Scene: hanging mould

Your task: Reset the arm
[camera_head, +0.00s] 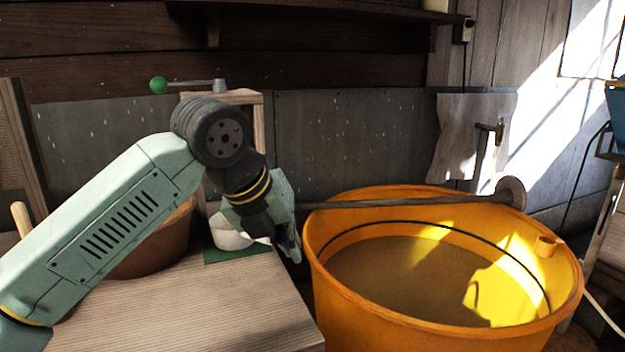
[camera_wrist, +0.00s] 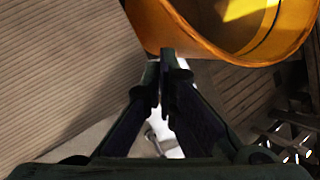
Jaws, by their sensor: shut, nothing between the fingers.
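My arm reaches in from the left over the wooden table, in a pale green housing with a black joint. My gripper (camera_head: 290,245) points down by the table's right edge, to the left of the orange tub (camera_head: 400,318). In the wrist view my gripper (camera_wrist: 167,58) has its two dark fingers together with nothing between them. The tub's rim (camera_wrist: 190,45) lies just beyond the fingertips in that view. Whether the fingers touch the tub, I cannot tell.
The wooden table (camera_head: 200,315) bears a brown bowl (camera_head: 150,252) and a white object (camera_head: 228,234) on a green mat, both partly hidden by my arm. A long-handled tool (camera_head: 420,201) lies across the tub. A green-knobbed lever (camera_head: 159,85) stands behind my arm.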

